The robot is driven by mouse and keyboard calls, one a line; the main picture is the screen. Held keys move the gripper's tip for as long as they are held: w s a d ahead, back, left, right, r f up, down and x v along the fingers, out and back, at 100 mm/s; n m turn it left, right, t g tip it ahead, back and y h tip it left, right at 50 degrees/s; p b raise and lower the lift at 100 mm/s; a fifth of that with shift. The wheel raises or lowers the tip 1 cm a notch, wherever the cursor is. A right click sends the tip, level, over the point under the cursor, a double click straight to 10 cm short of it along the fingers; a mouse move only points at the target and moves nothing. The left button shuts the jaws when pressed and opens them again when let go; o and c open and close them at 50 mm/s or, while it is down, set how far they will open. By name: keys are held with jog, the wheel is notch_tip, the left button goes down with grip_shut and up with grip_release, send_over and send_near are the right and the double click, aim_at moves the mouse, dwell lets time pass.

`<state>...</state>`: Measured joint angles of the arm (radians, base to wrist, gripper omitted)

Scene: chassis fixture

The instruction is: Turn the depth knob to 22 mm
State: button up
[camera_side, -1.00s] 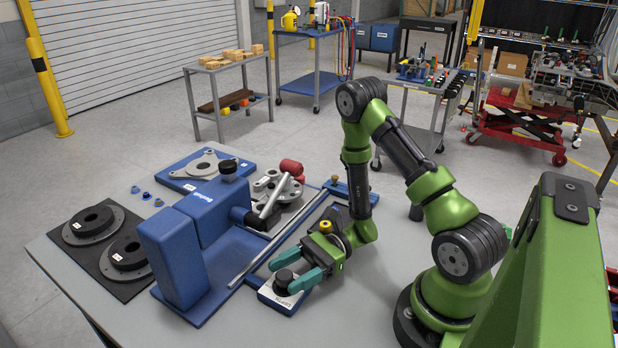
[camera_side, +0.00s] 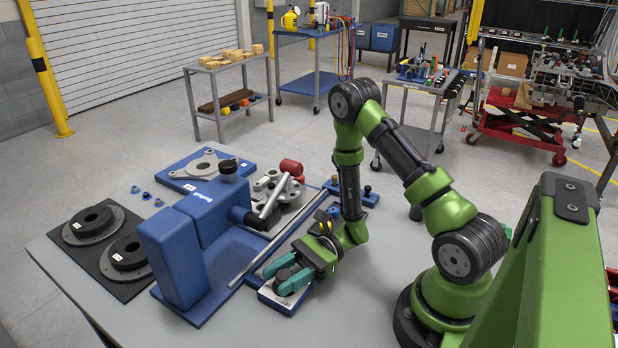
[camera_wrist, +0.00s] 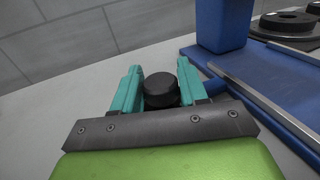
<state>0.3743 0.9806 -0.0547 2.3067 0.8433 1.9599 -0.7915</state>
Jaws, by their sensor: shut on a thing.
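The depth knob (camera_wrist: 161,90) is a round black knob, seen between the teal fingers in the wrist view. In the side view it is mostly hidden by the fingers, on a blue block with a white top plate (camera_side: 275,300). My gripper (camera_side: 285,276) is low over this block with its fingers shut on the knob, one on each side. It also shows in the wrist view (camera_wrist: 158,88). The scale and any pointer are too small or hidden to read.
A blue drill-press-like machine (camera_side: 172,258) stands just left of the knob block. A long metal rod (camera_side: 280,237) runs beside it. A black mat with dark flanged discs (camera_side: 88,222) lies at the far left. The table is bare to the right of the knob block.

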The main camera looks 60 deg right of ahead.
jog(key=shift+n+g+y, duration=0.5)
jog(key=shift+n+g, duration=0.7)
jog(key=shift+g, duration=0.8)
jog(key=o, duration=1)
jog(key=shift+c, duration=0.2)
jog(key=d, duration=0.5)
jog(key=shift+s+d, duration=0.25)
notch_tip(320, 180, up, 7)
jog(key=shift+a, duration=0.25)
